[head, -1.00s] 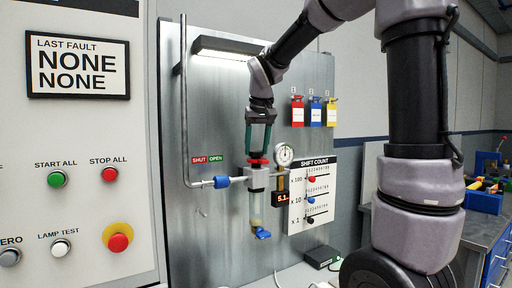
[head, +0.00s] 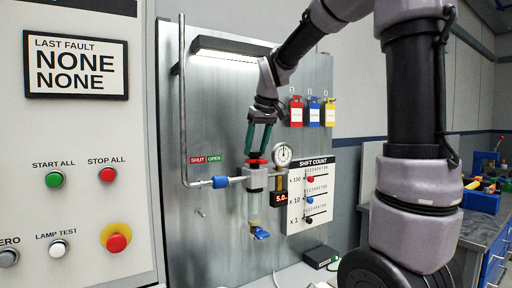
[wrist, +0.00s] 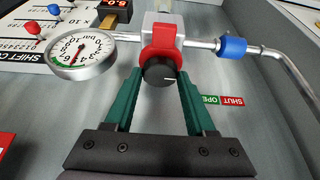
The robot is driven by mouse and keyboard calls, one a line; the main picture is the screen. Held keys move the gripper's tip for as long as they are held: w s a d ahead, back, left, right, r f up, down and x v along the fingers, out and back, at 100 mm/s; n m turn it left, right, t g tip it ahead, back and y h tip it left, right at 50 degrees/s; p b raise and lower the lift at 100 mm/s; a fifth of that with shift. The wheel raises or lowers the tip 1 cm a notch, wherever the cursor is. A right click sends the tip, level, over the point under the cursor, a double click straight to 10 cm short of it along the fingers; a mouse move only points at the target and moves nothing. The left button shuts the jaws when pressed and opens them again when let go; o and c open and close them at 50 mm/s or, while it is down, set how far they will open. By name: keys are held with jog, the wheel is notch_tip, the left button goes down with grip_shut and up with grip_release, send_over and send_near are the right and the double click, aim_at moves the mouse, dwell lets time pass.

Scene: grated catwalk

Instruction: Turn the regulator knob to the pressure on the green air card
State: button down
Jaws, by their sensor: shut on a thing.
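The regulator (head: 257,179) is on the metal panel. Its black knob (wrist: 159,72) shows a white mark and stands out of a red collar (wrist: 161,38). My gripper (wrist: 160,78) has its green fingers on both sides of the knob, shut on it. The round gauge (wrist: 82,53) has a green band and a red needle. The orange digital display (head: 280,198) seems to read 5.0. I cannot make out a green air card in either view.
A blue-handled valve (head: 220,182) is on the pipe left of the regulator, near a SHUT/OPEN label (head: 206,160). A SHIFT COUNT board (head: 318,165) with sliders is at the right. Red, blue and yellow tags (head: 314,112) hang above it. A button cabinet (head: 80,140) stands at far left.

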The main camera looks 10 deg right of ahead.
jog(key=shift+c, duration=1.2)
grip_release()
jog(key=v, duration=1)
jog(key=shift+s+r, duration=0.15)
jog(key=shift+r, duration=0.2)
jog(key=shift+d, duration=0.1)
jog(key=s+d+f+m+t, duration=0.1)
jog(key=s+f+m, duration=0.3)
jog(key=s, duration=0.5)
jog(key=s+d+f+m+t, duration=0.2)
jog(key=s+d+f+m, duration=0.1)
jog(key=s+f, duration=0.4)
jog(key=shift+s+m+y, duration=0.3)
jog(key=shift+s+m, duration=0.1)
jog(key=shift+s, duration=0.5)
jog(key=shift+f, duration=0.15)
